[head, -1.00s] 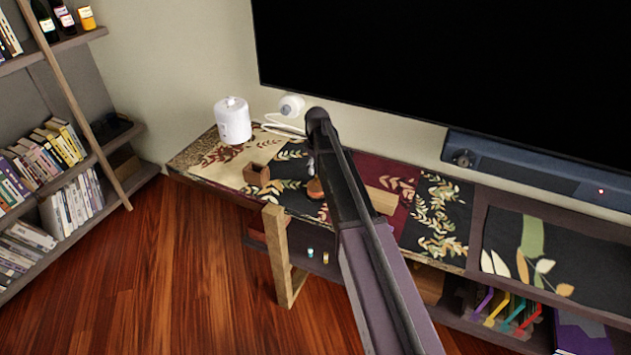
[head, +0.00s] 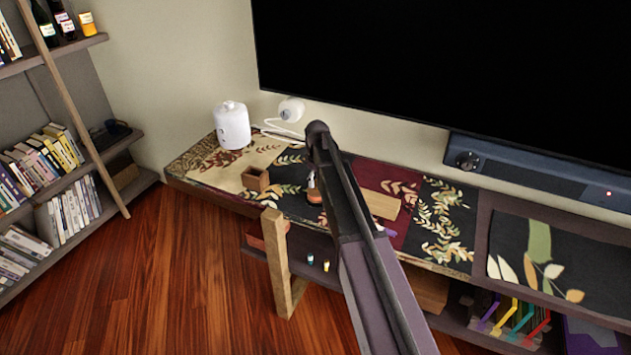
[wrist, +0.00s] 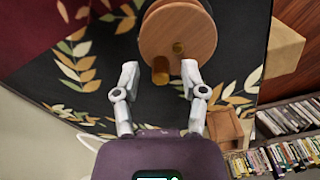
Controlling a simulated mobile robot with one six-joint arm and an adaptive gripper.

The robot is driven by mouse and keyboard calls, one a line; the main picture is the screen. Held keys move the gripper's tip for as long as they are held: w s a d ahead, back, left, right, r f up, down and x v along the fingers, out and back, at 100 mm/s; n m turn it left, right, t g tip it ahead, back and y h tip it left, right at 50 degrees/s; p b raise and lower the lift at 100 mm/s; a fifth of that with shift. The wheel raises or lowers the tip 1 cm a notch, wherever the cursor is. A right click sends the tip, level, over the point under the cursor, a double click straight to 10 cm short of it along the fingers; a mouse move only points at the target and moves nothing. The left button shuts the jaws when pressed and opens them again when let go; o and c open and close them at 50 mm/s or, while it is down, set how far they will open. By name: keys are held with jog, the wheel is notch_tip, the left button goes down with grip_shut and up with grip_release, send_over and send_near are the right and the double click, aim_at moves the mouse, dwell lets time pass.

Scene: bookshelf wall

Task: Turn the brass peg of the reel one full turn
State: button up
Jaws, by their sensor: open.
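The brass peg (wrist: 160,70) stands out near the disc's rim, on the side towards my gripper. My gripper (wrist: 159,68) is open, with one finger on each side of the peg and a visible gap to both. In the head view the reel (head: 314,196) is a small orange-brown shape on the shelf top, partly hidden by my arm. My gripper's fingers are mostly hidden there.
A small open wooden box (head: 255,180) stands left of the reel, and a wooden block (head: 380,204) lies to its right. A white canister (head: 232,126) and a white round device (head: 291,109) stand behind. The big dark screen (head: 440,70) rises at the back.

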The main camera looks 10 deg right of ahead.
grip_shut()
jog(key=shift+a, duration=0.15)
jog(key=shift+d, duration=0.2)
jog(key=shift+m, duration=0.3)
jog(key=m, duration=0.3)
jog(key=d+m, duration=0.1)
jog(key=m, duration=0.1)
jog(key=shift+s, duration=0.25)
jog(key=m, duration=0.4)
jog(key=s+m, duration=0.1)
jog(key=m, duration=0.1)
jog(key=shift+d, duration=0.25)
jog(key=m, duration=0.3)
jog(key=s+m, duration=0.1)
jog(key=m, duration=0.2)
jog(key=shift+s+m, duration=0.1)
jog(key=shift+m, duration=0.2)
jog(key=m, duration=0.3)
jog(key=s+m, duration=0.1)
jog(key=m, duration=0.1)
jog(key=shift+a+m, duration=0.25)
jog(key=shift+m, duration=0.05)
